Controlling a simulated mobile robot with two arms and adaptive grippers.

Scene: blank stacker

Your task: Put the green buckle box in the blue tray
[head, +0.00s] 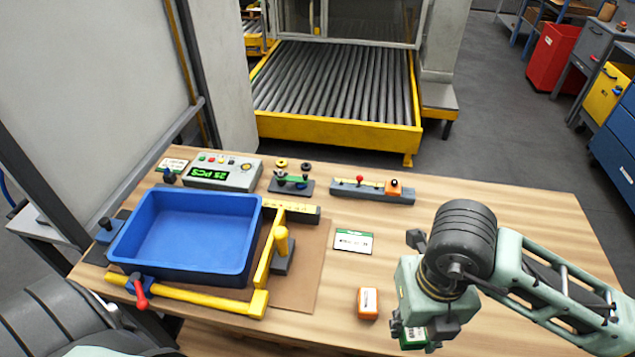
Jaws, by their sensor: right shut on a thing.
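The blue tray (190,272) stands empty on the left part of the wooden table, inside a yellow corner frame. My right gripper (424,333) is over the front right of the table, pointing down. It is shut on the green buckle box (413,339), a small green box with a white label, partly hidden by the fingers. The box is well to the right of the tray. I cannot tell how high it is above the table. My left arm shows at the bottom left, but its gripper is out of view.
An orange box (368,303) lies just left of my right gripper. A white label card (353,241) lies behind it. A yellow upright handle (281,241) stands beside the tray's right side, and a red-handled clamp (140,290) is at its front. A counter display (222,173) stands behind.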

